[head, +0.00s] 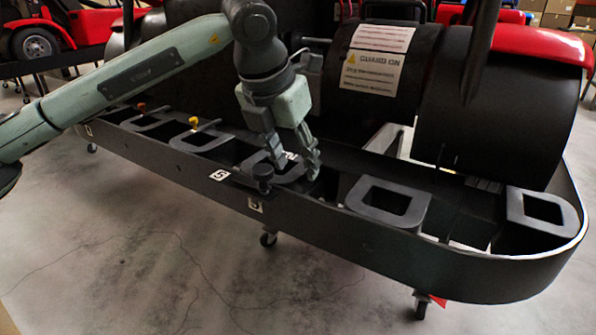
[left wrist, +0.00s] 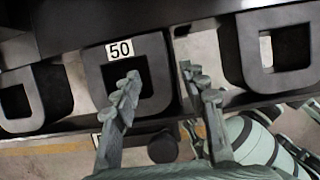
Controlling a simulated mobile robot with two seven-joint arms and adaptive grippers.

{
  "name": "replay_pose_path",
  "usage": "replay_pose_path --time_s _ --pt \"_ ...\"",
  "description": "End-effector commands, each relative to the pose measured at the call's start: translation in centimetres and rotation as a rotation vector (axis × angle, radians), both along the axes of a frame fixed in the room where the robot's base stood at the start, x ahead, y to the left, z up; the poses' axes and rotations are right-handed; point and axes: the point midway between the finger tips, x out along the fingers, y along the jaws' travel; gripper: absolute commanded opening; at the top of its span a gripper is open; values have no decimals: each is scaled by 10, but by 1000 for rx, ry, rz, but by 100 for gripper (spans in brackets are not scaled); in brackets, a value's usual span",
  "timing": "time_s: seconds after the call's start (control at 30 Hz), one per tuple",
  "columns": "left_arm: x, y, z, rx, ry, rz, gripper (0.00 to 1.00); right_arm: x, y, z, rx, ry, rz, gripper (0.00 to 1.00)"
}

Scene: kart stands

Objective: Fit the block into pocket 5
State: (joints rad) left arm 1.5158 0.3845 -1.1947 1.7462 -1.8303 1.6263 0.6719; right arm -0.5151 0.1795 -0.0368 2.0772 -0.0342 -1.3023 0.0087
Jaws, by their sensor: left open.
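My left gripper (head: 297,168) is open, pointing down over the middle of the long black rack (head: 330,222). In the left wrist view its two fingers (left wrist: 160,78) are spread, with nothing held between them. In the head view this block (head: 258,162) sits in the rack, partly hidden by the gripper. A white tag that looks like a 5 (head: 220,175) is on the rack's front rim. I cannot tell which opening is pocket 5.
Similar square-holed blocks sit along the rack, one to the right (head: 388,203) and one at the far right end (head: 543,208). A black round knob (head: 262,172) stands at the front rim near the gripper. Large black drums (head: 490,110) rise behind. Floor in front is clear.

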Motion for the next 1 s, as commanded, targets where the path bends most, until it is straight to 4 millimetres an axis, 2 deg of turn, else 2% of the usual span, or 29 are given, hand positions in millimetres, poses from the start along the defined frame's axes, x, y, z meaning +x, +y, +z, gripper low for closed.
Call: replay_pose_path --time_s 0.03,0.2,0.4,0.57,1.0 --pt "-3 2 12 -2 -6 0 43 1 0 1 0 -4 1 40" --pt "-15 10 46 -1 -5 0 43 5 2 14 0 -23 2 40" --pt "-24 17 71 0 -2 0 43 4 2 17 -2 -23 1 40" --pt "-27 19 78 0 -2 0 43 2 1 17 -2 -19 0 40" --pt "-27 19 78 0 -1 -1 43 4 0 18 -5 -23 2 40"
